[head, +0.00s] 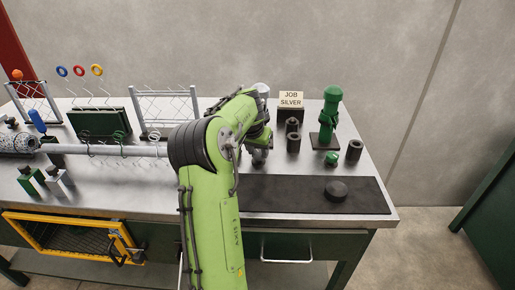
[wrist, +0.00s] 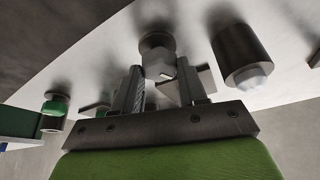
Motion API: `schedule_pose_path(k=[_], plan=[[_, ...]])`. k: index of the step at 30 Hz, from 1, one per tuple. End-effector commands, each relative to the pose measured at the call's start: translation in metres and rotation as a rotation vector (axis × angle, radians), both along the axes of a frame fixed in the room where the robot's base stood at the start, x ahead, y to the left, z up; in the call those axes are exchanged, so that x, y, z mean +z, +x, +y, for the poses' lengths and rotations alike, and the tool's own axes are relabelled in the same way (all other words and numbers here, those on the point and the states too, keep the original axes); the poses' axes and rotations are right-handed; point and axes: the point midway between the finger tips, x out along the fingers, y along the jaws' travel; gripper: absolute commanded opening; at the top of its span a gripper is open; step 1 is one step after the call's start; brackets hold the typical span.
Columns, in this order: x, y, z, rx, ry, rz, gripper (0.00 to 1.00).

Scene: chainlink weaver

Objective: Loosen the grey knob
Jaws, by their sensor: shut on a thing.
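In the wrist view, a light grey faceted knob (wrist: 158,64) sits against a dark round base (wrist: 156,42). My gripper (wrist: 160,74) has its two fingertips on either side of the knob and is shut on it. In the head view my gripper (head: 259,157) points down over the bench, just right of my green arm. The knob cannot be made out there.
A dark cylinder (wrist: 238,50) with a pale end stands close beside my gripper in the wrist view. The bench (head: 230,199) also bears a green post (head: 329,115), a "JOB SILVER" sign (head: 291,100), dark cylinders (head: 293,143) and a black mat (head: 285,190) with a round black piece (head: 336,190).

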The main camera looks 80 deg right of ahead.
Motion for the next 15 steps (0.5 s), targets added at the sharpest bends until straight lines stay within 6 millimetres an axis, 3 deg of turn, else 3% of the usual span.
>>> schedule_pose_path(k=[10,11,15], plan=[[-0.0002,-0.0002,0.0005,0.037,0.001,0.001,0.11],[-0.0002,-0.0002,0.0005,0.037,0.001,0.001,0.46],[-0.0002,-0.0003,0.0004,0.037,0.001,0.001,0.66]])
